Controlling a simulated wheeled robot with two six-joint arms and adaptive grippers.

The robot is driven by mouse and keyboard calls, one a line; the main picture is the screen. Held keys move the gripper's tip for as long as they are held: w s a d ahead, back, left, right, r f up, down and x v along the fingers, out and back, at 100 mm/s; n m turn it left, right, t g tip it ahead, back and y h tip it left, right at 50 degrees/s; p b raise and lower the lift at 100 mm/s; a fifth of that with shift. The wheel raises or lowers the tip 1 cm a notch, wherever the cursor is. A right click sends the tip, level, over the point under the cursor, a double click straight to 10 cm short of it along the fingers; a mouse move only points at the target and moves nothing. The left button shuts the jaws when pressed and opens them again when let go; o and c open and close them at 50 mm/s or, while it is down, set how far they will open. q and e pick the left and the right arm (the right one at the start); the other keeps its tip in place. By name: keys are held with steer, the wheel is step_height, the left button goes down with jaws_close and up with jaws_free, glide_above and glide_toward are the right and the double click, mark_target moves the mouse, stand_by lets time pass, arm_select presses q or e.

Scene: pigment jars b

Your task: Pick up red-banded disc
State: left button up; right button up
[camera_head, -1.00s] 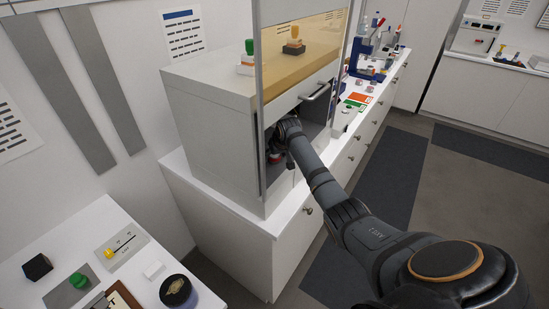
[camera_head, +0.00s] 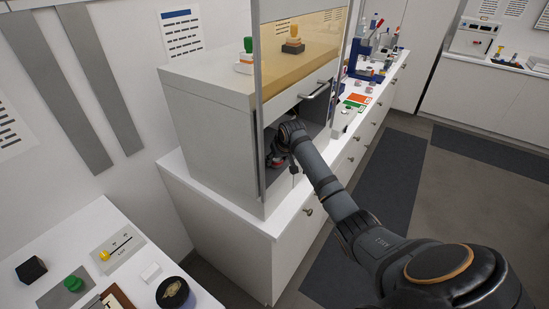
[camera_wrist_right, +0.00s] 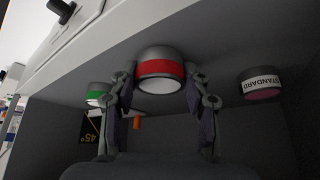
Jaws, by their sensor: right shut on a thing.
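The red-banded disc (camera_wrist_right: 161,68), grey with a wide red band and a pale face, is between the two fingers of my right gripper (camera_wrist_right: 160,82) in the right wrist view. The fingers are shut on its sides. In the head view, my right gripper (camera_head: 278,158) is inside the open front of the grey cabinet (camera_head: 215,130), under its raised amber sash. Only a bit of red shows there, and the cabinet wall and my arm hide most of the disc. My left gripper is not in view.
A green-banded disc (camera_wrist_right: 98,94) is left of the held disc in the right wrist view, and a disc labelled STANDARD (camera_wrist_right: 262,84) is right of it. The cabinet handle (camera_head: 316,90) is above my arm. The cabinet's side walls are close.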

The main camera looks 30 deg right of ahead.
steer(key=s+a+b, duration=0.2)
steer(key=s+a, duration=0.1)
steer(key=s, duration=1.2)
steer(key=shift+b, duration=0.35)
